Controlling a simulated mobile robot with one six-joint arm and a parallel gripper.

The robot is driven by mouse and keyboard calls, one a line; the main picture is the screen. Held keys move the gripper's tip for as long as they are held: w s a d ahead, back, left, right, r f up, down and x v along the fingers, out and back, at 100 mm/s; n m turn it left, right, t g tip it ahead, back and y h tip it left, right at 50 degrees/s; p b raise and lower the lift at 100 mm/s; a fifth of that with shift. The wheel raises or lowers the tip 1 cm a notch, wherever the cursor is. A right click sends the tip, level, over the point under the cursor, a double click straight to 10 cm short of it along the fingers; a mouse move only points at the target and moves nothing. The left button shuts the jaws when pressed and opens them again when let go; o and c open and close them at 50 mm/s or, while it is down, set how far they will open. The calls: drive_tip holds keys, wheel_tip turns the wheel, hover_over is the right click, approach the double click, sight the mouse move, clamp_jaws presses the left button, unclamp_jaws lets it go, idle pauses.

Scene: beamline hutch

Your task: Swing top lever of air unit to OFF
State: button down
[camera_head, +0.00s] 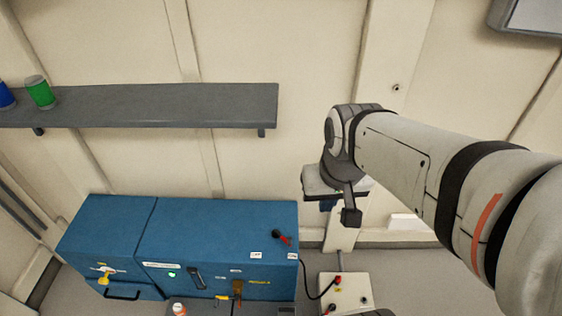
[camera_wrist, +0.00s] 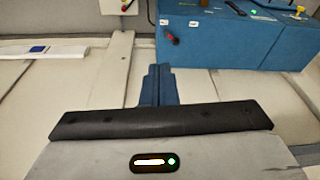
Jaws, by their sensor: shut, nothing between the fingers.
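The air unit appears to be the blue cabinet (camera_head: 215,235), low against the wall. A small red-and-black lever (camera_head: 282,238) sits on its top near the right end. Two small white labels (camera_head: 257,255) lie in front of the lever, too small to read, so I cannot tell which one it points at. In the wrist view the lever (camera_wrist: 171,33) shows near the edge of the blue top (camera_wrist: 235,40). My gripper (camera_head: 328,205) is to the right of the lever and apart from it. In the wrist view its blue fingers (camera_wrist: 157,70) are shut and empty.
A grey shelf (camera_head: 150,105) with a green can (camera_head: 40,92) and a blue can is on the wall at left. A cream box (camera_head: 345,293) with a black cable stands right of the cabinet. The cabinet's top is otherwise clear; its front carries switches and a yellow handle (camera_head: 104,278).

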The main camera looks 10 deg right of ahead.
drive_tip(key=w+d+f+m+y+b, duration=0.3)
drive_tip(key=w+d+f+m+b, duration=0.1)
drive_tip(key=f, duration=0.9)
drive_tip(key=w+d+f+m+g+y+b, duration=0.1)
drive_tip(key=w+d+f+m+y+b, duration=0.2)
drive_tip(key=w+f+m+b, duration=0.4)
drive_tip(key=w+d+f+m+g+y+b, duration=0.1)
drive_tip(key=w+d+f+m+b, duration=0.4)
drive_tip(key=w+f, duration=0.5)
wheel_tip(320, 180, down, 10)
drive_tip(key=shift+w+d+r+m+y+b, duration=0.15)
drive_tip(key=shift+d+m+y+b, duration=0.2)
drive_tip(key=shift+m+y+b, duration=0.5)
drive_tip(key=shift+n+g, duration=0.25)
drive_tip(key=shift+g, duration=0.05)
drive_tip(key=a+r+b+x, duration=0.2)
drive_tip(key=b+x, duration=0.1)
drive_tip(key=x, duration=1)
drive_tip(key=shift+r, duration=0.1)
